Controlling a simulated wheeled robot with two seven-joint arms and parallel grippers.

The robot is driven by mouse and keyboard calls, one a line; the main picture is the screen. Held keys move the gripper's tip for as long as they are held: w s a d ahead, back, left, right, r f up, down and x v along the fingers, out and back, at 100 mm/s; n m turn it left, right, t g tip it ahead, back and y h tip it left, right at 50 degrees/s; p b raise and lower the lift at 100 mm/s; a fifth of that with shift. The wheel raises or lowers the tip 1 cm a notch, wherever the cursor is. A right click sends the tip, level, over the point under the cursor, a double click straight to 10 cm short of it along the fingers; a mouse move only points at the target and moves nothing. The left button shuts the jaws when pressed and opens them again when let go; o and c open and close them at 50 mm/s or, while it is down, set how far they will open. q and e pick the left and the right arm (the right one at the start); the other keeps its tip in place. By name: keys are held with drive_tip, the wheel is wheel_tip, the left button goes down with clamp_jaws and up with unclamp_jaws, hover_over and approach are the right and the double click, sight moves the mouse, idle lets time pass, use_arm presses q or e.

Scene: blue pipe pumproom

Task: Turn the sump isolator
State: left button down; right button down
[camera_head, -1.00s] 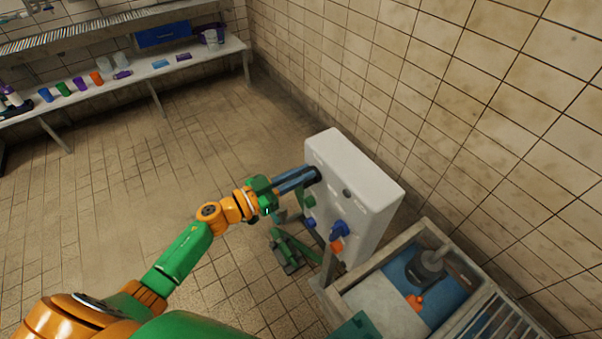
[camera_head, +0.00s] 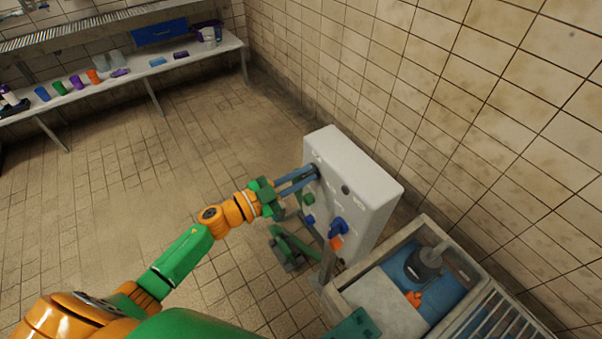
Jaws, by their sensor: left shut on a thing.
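A white control panel box (camera_head: 368,187) stands upright near the tiled wall. Its front carries a dark knob (camera_head: 317,172) at the upper left, a green knob (camera_head: 308,199), a small blue knob (camera_head: 309,221), a larger blue handle (camera_head: 338,228) and an orange part (camera_head: 336,243). The labels are too small to read, so I cannot tell which is the sump isolator. My left gripper (camera_head: 312,176) reaches the panel with its blue fingers shut on the dark knob, which they partly hide.
A long shelf (camera_head: 130,75) with several cups is at the back left. The floor between is clear.

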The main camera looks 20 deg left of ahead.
use_arm(q)
drive_tip(key=m, duration=0.2)
drive_tip(key=m+b, duration=0.1)
drive_tip(key=f+m, duration=0.1)
drive_tip(key=m, duration=0.1)
drive_tip(key=shift+s+d+f+m, duration=0.1)
drive_tip(key=shift+s+d+m, duration=0.15)
drive_tip(key=shift+d+m, duration=0.1)
drive_tip(key=m+b, duration=0.2)
drive_tip(key=m, duration=0.1)
drive_tip(key=shift+s+d+f, duration=0.1)
drive_tip(key=shift+f, duration=0.2)
drive_tip(key=shift+f+m+b, duration=0.15)
drive_tip(key=shift+m+b, duration=0.3)
drive_tip(key=shift+m, duration=1.2)
drive_tip(key=c, duration=0.9)
unclamp_jaws()
